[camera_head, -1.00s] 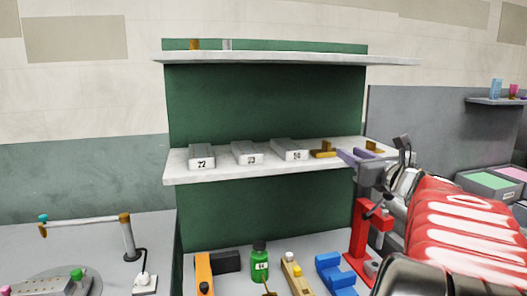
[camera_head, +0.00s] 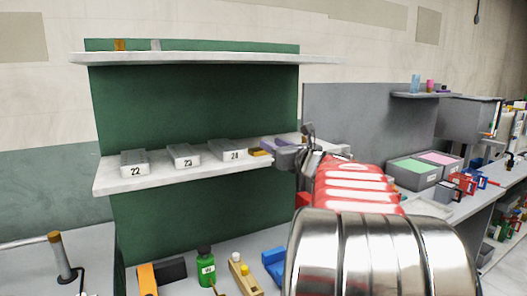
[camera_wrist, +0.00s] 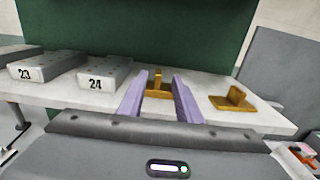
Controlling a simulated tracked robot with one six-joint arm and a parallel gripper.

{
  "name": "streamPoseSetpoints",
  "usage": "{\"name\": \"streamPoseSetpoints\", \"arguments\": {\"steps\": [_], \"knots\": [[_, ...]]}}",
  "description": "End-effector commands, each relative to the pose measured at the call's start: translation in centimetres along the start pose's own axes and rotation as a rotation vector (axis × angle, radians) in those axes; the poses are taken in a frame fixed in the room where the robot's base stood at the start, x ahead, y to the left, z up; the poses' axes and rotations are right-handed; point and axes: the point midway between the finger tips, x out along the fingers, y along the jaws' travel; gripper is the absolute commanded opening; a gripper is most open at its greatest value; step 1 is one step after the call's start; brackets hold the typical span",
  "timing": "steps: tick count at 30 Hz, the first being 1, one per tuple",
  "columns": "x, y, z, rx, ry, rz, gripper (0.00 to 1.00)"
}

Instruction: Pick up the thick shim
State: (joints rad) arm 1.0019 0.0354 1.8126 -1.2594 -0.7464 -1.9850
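Two brass-coloured stepped pieces lie on the middle shelf; I cannot tell for certain which is the thick shim. In the wrist view one brass piece (camera_wrist: 158,88) appears between the two purple fingers of my gripper (camera_wrist: 161,80), with gaps on both sides. The other brass piece (camera_wrist: 232,100) lies to the right, outside the fingers. In the head view a brass piece (camera_head: 259,152) shows just left of my gripper (camera_head: 270,144), at shelf height. My gripper is open and holds nothing. My arm hides the shelf's right part in the head view.
Grey numbered blocks 22 (camera_head: 134,163), 23 (camera_head: 184,155) and 24 (camera_head: 228,150) stand left on the shelf (camera_head: 120,184). Block 24 (camera_wrist: 103,75) is close to the left finger. A green back panel (camera_head: 190,105) rises behind. A bottle (camera_head: 206,267) and tools stand below.

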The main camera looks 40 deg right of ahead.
Motion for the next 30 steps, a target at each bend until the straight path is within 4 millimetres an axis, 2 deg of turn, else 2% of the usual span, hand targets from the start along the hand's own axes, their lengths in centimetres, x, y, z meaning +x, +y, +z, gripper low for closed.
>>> {"name": "streamPoseSetpoints", "arguments": {"steps": [6, 10, 27, 30], "knots": [[3.0, 0.3, 0.0, 0.001, -0.001, 0.002, 0.31], [4.0, 0.2, 0.0, 0.0, -0.001, 0.001, 0.31], [4.1, 0.2, 0.0, 0.0, -0.001, -0.001, 0.31], [4.1, 0.2, 0.0, 0.0, -0.001, -0.001, 0.26]]}}
